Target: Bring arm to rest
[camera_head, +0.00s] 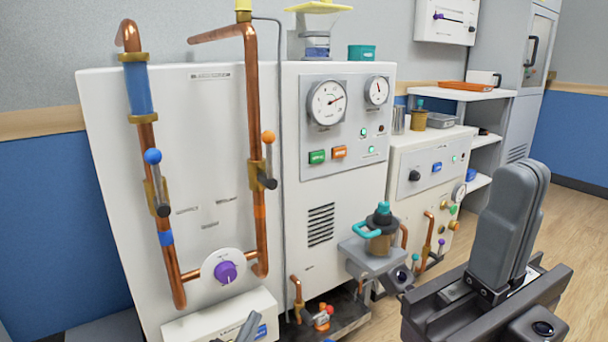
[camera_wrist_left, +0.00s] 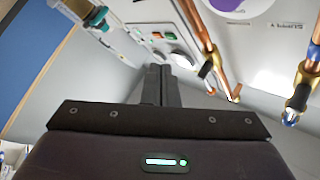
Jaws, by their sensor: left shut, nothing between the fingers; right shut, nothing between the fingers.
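My right gripper (camera_head: 528,172) stands at the right of the head view with its grey fingers upright. The fingers are together and hold nothing. My left gripper shows in the left wrist view (camera_wrist_left: 160,72), its dark fingers together and empty. I cannot tell whether the fingertips touch the box.
A white cabinet (camera_head: 290,215) carries copper pipes (camera_head: 253,110), gauges (camera_head: 328,103), levers and a purple knob (camera_head: 226,272). Shelves (camera_head: 462,93) stand behind. Wooden floor shows at right.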

